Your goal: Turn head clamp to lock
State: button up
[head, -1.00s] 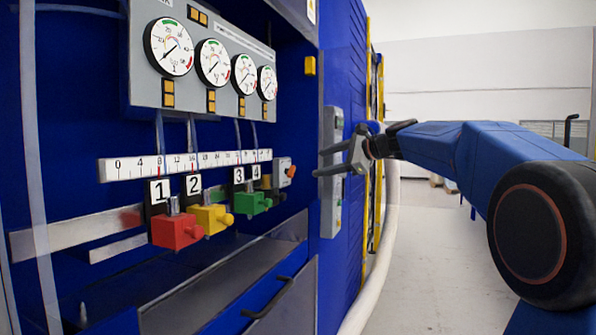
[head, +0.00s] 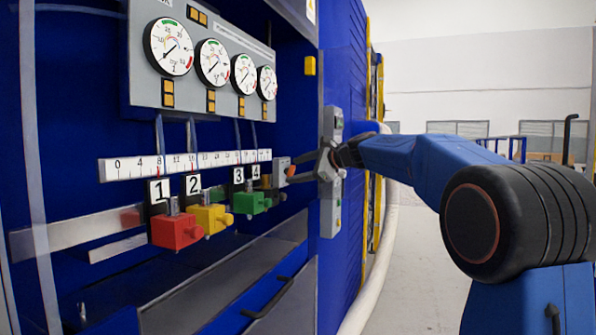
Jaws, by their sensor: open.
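Along the measuring scale sit a red clamp block (head: 177,229) marked 1, a yellow one (head: 211,216) marked 2 and a green one (head: 252,202) marked 3. Beyond them, near the label 4, is a small grey box (head: 281,168) with an orange lever (head: 291,171). I cannot tell which part is the head clamp. My gripper (head: 291,170) is open, with its fingertips pointing left at the grey box. Its fingers appear above and below the orange lever. Whether they touch it is unclear, and they hide part of the box's right side.
A white scale (head: 128,169) runs above the blocks, under a grey panel with several gauges (head: 172,47). A grey button panel (head: 331,215) stands on the cabinet edge behind my gripper. A white hose (head: 374,285) hangs to the right. The floor at right is open.

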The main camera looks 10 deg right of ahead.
jog(key=c, duration=1)
jog(key=shift+c, duration=0.2)
jog(key=n+t, duration=0.2)
jog(key=n, duration=0.1)
jog(key=shift+s+a+f, duration=0.15)
jog(key=shift+f, duration=0.2)
jog(key=n, duration=0.2)
jog(key=n+t, duration=0.1)
jog(key=n, duration=0.1)
jog(key=shift+f+t, duration=0.3)
jog(key=n, duration=0.2)
jog(key=n+t+y, duration=0.1)
jog(key=shift+f+n, duration=0.3)
jog(key=shift+n, duration=0.1)
jog(key=n+y, duration=0.1)
jog(key=n, duration=0.1)
jog(key=n+y, duration=0.1)
jog(key=n, duration=0.3)
jog(key=shift+f+y, duration=0.3)
jog(key=shift+y, duration=0.1)
jog(key=shift+n+t, duration=0.3)
